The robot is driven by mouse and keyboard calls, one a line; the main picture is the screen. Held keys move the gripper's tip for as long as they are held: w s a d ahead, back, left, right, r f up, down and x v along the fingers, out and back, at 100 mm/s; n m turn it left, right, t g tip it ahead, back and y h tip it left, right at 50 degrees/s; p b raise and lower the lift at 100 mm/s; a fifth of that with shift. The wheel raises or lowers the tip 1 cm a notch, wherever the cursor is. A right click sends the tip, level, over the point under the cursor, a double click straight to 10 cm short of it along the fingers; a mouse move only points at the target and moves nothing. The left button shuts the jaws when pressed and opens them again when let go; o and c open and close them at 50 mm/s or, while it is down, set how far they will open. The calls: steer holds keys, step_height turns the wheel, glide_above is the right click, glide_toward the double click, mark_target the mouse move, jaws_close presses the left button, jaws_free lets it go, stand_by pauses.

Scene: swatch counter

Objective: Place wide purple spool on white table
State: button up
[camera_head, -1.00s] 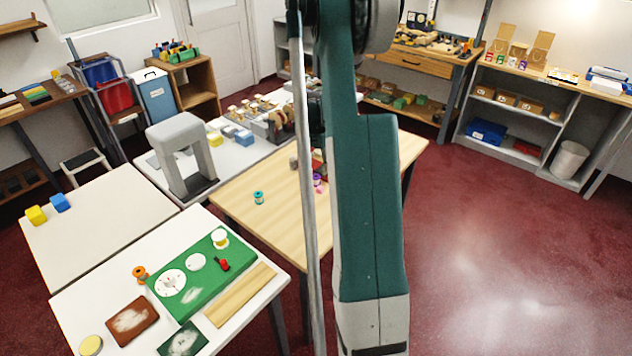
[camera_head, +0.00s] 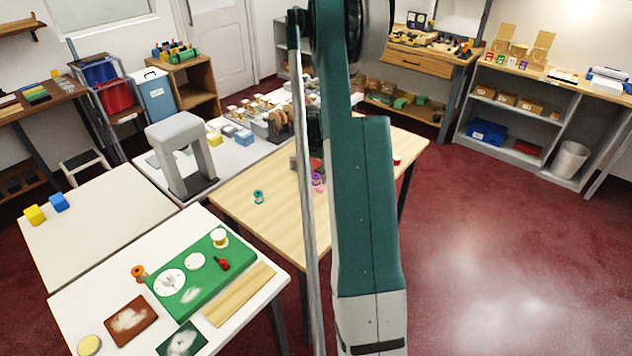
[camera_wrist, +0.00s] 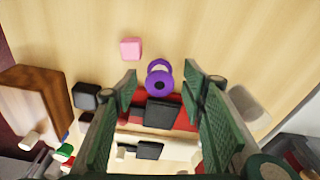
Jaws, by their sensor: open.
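In the head view the purple spool (camera_head: 317,179) shows just left of my arm. My gripper (camera_wrist: 161,88) is open, its two green fingers on either side of the spool in the picture, with gaps between. I cannot tell how far above the spool they are. A white table (camera_head: 95,285) stands at the front left, with another white-topped table (camera_head: 110,215) behind it.
A pink block (camera_wrist: 131,48) lies close to the spool. A black block (camera_wrist: 87,95), a brown wooden block (camera_wrist: 38,100) and a red item with black parts are nearby. A teal spool (camera_head: 258,197) stands left on the wooden table. The green board (camera_head: 200,285) fills much of the front table.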

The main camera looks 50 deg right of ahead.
steer(key=shift+f, duration=0.5)
steer(key=c, duration=0.9)
